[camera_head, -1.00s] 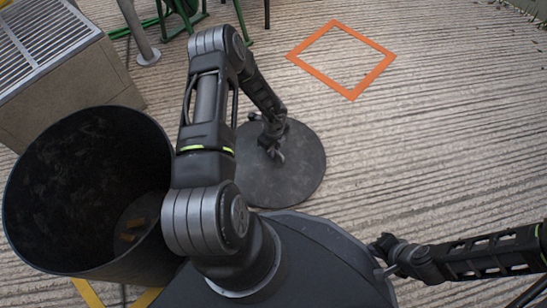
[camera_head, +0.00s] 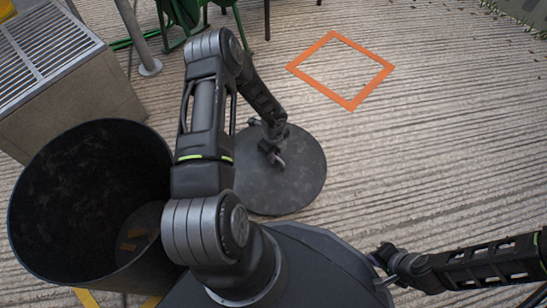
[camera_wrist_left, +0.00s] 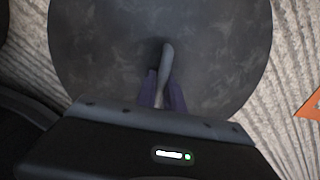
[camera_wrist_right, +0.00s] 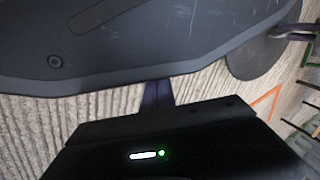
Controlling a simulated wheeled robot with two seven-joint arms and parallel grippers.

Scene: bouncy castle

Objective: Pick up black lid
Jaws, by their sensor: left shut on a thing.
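The black lid (camera_head: 300,188) is a round dark disc with a bar handle on top. It lies flat at or near the ribbed ground, beyond my base in the head view. It fills the upper part of the left wrist view (camera_wrist_left: 95,60). My left gripper (camera_head: 274,158) is over its middle, shut on the handle (camera_wrist_left: 166,62). I cannot tell whether the lid is clear of the ground. My right gripper (camera_head: 384,268) is low at the right beside my base, empty, with its fingers together in the right wrist view (camera_wrist_right: 156,94).
A large open black bin (camera_head: 40,205) stands at the left with small yellowish pieces inside. Behind it is a stone block with a metal grille (camera_head: 45,55). An orange square outline (camera_head: 350,103) marks the ground at the upper right. Open ground lies right of the lid.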

